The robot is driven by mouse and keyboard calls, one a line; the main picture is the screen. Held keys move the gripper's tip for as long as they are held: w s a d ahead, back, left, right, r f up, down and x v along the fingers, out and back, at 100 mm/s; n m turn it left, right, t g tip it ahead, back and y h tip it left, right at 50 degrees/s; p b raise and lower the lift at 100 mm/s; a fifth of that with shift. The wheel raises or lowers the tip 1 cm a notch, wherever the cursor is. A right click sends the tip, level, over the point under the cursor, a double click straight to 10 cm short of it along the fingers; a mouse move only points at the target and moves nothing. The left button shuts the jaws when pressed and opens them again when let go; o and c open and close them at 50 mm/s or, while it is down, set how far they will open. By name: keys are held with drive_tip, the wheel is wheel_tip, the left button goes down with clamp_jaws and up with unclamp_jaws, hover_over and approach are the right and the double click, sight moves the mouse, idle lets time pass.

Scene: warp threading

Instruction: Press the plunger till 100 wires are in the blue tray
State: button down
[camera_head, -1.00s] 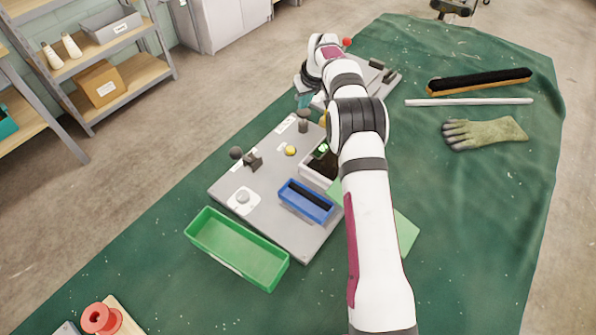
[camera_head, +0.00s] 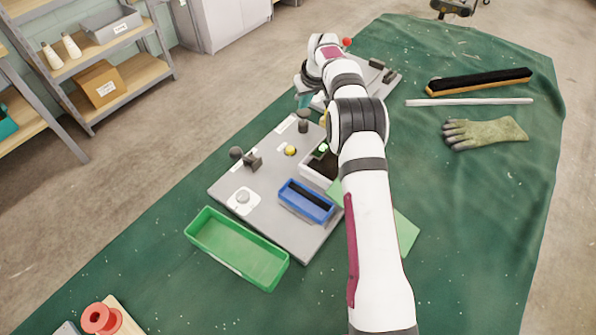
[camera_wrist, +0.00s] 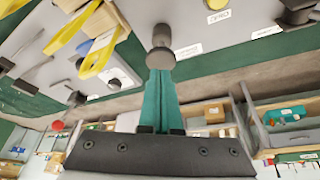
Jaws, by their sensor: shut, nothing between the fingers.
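My gripper (camera_wrist: 161,82) has teal fingers, shut together with nothing between them. In the wrist view its tips are at the dark grey round cap of a short post (camera_wrist: 160,35), which looks like the plunger; whether they touch is hard to tell. In the head view the post (camera_head: 303,126) stands at the back of the grey panel, just below my gripper (camera_head: 303,101), which is partly hidden by my wrist. The blue tray (camera_head: 297,207) sits at the panel's front right with a dark strip inside; single wires cannot be made out.
A white bin (camera_head: 312,176) with dark contents stands behind the blue tray, partly behind my arm. A green tray (camera_head: 215,253) lies in front. A glove (camera_head: 485,132) lies right.

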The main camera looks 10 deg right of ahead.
drive_tip(key=shift+f, duration=1.25)
drive_tip(key=shift+r, duration=1.7)
drive_tip(key=shift+r, duration=2.5)
